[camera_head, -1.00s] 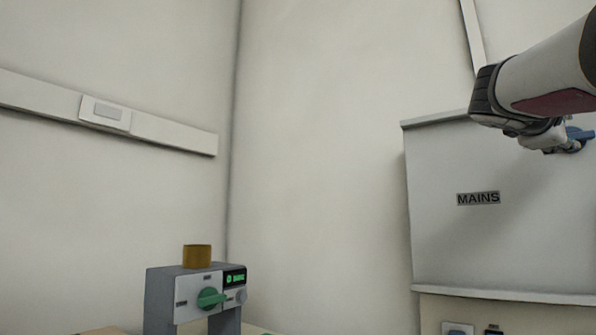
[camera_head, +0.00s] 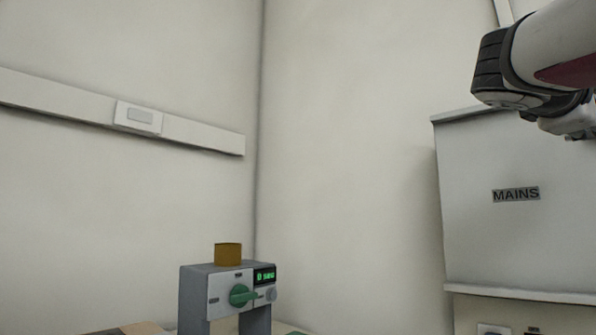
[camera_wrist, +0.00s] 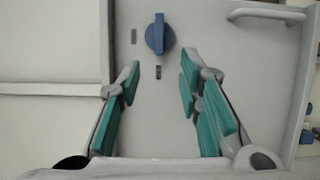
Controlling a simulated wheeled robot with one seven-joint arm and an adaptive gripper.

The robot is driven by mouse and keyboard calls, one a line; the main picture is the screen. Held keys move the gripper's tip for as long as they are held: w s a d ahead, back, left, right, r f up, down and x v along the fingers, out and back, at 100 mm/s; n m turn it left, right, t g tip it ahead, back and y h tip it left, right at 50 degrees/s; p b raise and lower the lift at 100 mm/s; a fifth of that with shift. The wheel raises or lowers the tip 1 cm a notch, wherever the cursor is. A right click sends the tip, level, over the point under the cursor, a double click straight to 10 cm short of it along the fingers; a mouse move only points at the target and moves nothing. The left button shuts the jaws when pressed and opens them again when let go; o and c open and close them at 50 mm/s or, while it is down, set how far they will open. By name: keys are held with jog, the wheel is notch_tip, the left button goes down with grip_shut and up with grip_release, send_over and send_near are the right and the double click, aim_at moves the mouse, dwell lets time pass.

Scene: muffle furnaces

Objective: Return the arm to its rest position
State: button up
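My gripper (camera_wrist: 160,82) is open and empty in the wrist view, its two teal-padded fingers spread wide. Beyond the fingertips, apart from them, a blue rotary knob (camera_wrist: 159,35) stands on a pale panel, its grip upright. In the head view my arm reaches in at the upper right, in front of the grey box labelled MAINS (camera_head: 516,232). The gripper's fingers are out of the head view, past the right edge.
The wrist view shows a bar handle (camera_wrist: 265,14) at upper right. Bare wall lies between unit and box.

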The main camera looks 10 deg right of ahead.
jog(key=s+a+f+m+g+y, duration=0.15)
jog(key=a+f+y, duration=0.4)
jog(key=f, duration=0.85)
jog(key=s+a+f+m+y, duration=0.15)
jog(key=a+f+y, duration=0.35)
jog(key=f, duration=0.9)
jog(key=s+a+f+m+g+y, duration=0.1)
jog(key=s+a+f+g+y, duration=0.15)
jog(key=s+a+f, duration=0.6)
jog(key=s+a+f+g+y, duration=0.1)
jog(key=s+a+f+y, duration=0.4)
jog(key=a+f, duration=0.65)
notch_tip(320, 180, up, 31)
jog(key=s+d+t+p, duration=0.1)
jog(key=d+t+p, duration=0.1)
jog(key=p, duration=2.8)
jog(key=shift+r+t+h+p, duration=0.2)
jog(key=shift+t+h+p, duration=0.2)
jog(key=shift+t, duration=0.4)
